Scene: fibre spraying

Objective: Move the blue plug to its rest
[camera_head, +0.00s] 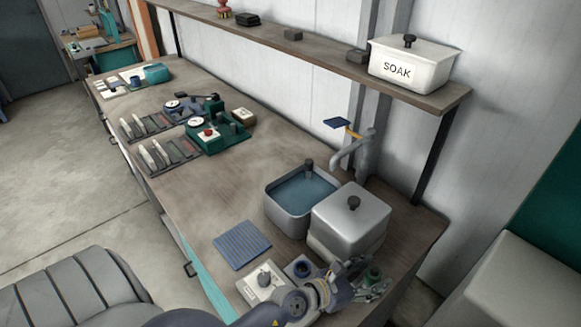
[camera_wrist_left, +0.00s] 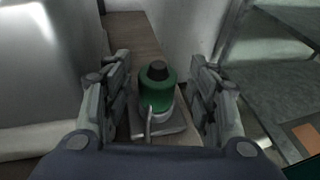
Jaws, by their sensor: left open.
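My left gripper (camera_head: 370,284) reaches over the right front corner of the bench. In the left wrist view its two fingers (camera_wrist_left: 160,68) stand apart and open. A green cylinder with a black knob (camera_wrist_left: 158,90) shows between them, upright on a pale plate; I cannot tell whether the fingers touch it. In the head view this green piece (camera_head: 374,273) is partly hidden by my gripper.
A lidded metal box (camera_head: 349,226) and a water basin (camera_head: 280,217) stand behind. A shelf (camera_head: 437,98) overhangs the bench's back. Bare bench (camera_head: 195,195) lies left.

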